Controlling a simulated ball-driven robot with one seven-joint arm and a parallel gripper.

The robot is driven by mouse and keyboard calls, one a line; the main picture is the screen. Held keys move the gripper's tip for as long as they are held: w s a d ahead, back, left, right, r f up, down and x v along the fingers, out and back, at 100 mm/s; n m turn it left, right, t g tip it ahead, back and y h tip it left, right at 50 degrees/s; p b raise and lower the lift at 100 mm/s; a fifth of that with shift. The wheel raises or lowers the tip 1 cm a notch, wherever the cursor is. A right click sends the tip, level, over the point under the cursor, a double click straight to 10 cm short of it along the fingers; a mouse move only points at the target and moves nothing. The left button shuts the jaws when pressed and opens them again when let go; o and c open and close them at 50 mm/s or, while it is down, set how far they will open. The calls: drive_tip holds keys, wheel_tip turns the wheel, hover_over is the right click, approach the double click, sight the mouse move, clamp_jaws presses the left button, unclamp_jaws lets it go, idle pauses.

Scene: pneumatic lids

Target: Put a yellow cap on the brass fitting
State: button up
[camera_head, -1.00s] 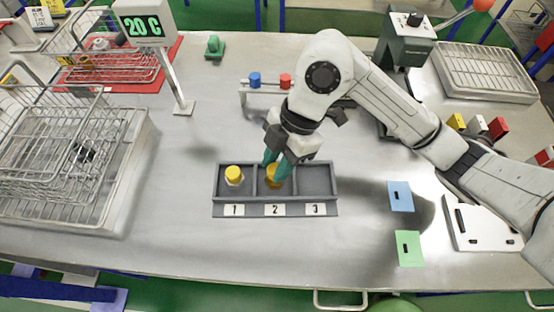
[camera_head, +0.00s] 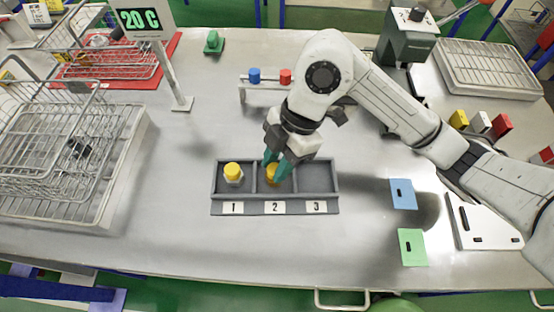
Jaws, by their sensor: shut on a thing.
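My gripper (camera_head: 273,167) points down into compartment 2 of the grey tray (camera_head: 275,197), its teal fingers shut on a yellow cap (camera_head: 271,172). A darker, brass-coloured part (camera_head: 272,182) shows just under the cap and may be the brass fitting. The fingers hide much of it, and I cannot tell whether the cap is seated on it. In compartment 1, a yellow cap (camera_head: 232,169) sits on a pale metal piece (camera_head: 234,180). Compartment 3 (camera_head: 318,177) is empty.
A small rack with a blue and a red knob (camera_head: 268,78) stands behind the tray. Blue (camera_head: 403,195) and green (camera_head: 412,248) plates lie at the right. The front table is clear.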

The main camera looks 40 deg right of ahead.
drive_tip(key=o, duration=1.1)
drive_tip(key=shift+o, duration=0.2)
drive_tip(key=o, duration=0.3)
drive_tip(key=shift+o, duration=0.2)
drive_tip(key=shift+r, duration=0.1)
drive_tip(key=shift+r+p, duration=2.6)
drive_tip(key=shift+r, duration=0.8)
